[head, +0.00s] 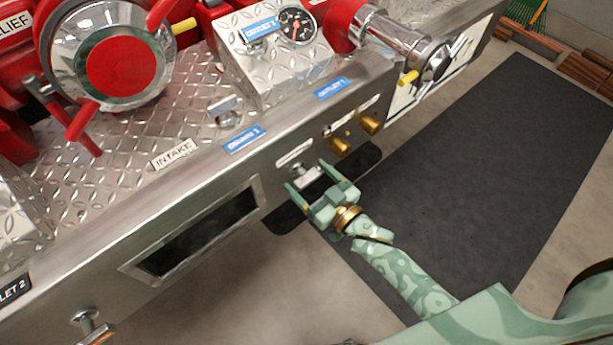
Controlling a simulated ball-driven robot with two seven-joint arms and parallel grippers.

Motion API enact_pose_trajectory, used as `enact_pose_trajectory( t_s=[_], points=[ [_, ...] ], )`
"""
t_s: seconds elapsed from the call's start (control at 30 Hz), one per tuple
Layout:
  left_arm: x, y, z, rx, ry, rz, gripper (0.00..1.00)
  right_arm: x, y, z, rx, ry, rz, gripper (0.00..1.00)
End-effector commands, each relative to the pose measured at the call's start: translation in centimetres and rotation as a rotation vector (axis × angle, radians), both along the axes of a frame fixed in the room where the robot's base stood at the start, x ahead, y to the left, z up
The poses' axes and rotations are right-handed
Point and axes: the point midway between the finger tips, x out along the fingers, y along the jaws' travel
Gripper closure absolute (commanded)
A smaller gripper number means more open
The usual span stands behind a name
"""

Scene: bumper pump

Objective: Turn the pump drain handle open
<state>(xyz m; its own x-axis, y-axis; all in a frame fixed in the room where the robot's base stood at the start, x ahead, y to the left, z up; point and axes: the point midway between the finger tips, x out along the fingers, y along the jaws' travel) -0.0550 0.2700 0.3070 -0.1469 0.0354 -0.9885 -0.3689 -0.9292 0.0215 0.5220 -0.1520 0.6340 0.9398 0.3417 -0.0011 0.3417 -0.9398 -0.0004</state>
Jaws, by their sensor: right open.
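A small silver T-shaped handle (301,173) sticks out from the front of the metal bumper panel (215,180). A white label (295,151) is above it, but its text is too small to read, so I cannot confirm that this is the pump drain handle. My right gripper (307,174) is open, with one finger on each side of this handle. I cannot tell whether the fingers touch it. The palm partly hides the area below the handle. My left gripper is not in view.
Two brass fittings (341,147) sit right of the handle. Other silver handles are on the top plate (225,111) and at the lower left (90,326). A rectangular opening (198,230) is left of the gripper. A dark mat (480,170) covers the floor at right.

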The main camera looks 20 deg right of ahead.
Motion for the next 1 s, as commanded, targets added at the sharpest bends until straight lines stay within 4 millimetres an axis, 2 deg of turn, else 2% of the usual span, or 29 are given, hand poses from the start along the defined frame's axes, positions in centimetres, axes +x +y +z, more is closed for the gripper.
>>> enact_pose_trajectory(
  t_s=[0.13, 0.37, 0.4, 0.53, 0.57, 1.0],
  points=[
    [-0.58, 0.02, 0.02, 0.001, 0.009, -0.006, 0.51, 0.79, 0.29, -0.01, 0.000, 0.000, 0.000, 0.20],
    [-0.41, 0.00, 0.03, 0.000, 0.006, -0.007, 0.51, 0.87, 0.30, 0.09, 0.000, -0.001, 0.000, 0.20],
    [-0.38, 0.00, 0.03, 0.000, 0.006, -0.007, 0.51, 0.86, 0.29, 0.09, 0.000, -0.001, 0.000, 0.26],
    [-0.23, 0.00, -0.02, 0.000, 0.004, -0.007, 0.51, 0.84, 0.29, 0.07, 0.000, 0.000, 0.000, 0.62],
    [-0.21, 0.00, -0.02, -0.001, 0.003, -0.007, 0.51, 0.84, 0.29, 0.07, 0.000, 0.000, -0.001, 0.65],
    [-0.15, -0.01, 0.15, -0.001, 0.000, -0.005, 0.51, 0.82, 0.31, 0.13, -0.072, -0.026, -0.001, 0.65]
  ],
)
